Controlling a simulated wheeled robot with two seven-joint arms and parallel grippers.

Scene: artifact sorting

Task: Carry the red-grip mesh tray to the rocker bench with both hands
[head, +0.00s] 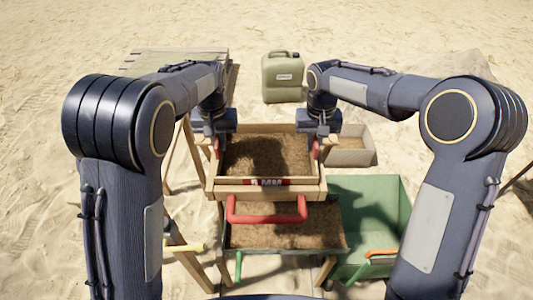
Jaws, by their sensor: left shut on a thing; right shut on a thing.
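The mesh tray (212,186) is a wooden-framed box with brown soil inside and a red "MM" label on its front, in the middle of the head view. My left gripper (217,149) is shut on the red grip at its left side. My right gripper (315,150) is shut on the red grip at its right side. The tray looks level. Wooden legs (190,262) of a stand, seemingly the rocker bench, show below and left of it. A red U-shaped handle (266,218) juts out under its front. I cannot tell whether the tray touches the stand.
A soil-filled box (285,250) lies below the tray. A green bin (405,215) stands to the right, a pale box (352,157) behind it. A green jerrycan (282,82) and a wooden platform (150,58) are at the back. Open sand surrounds them.

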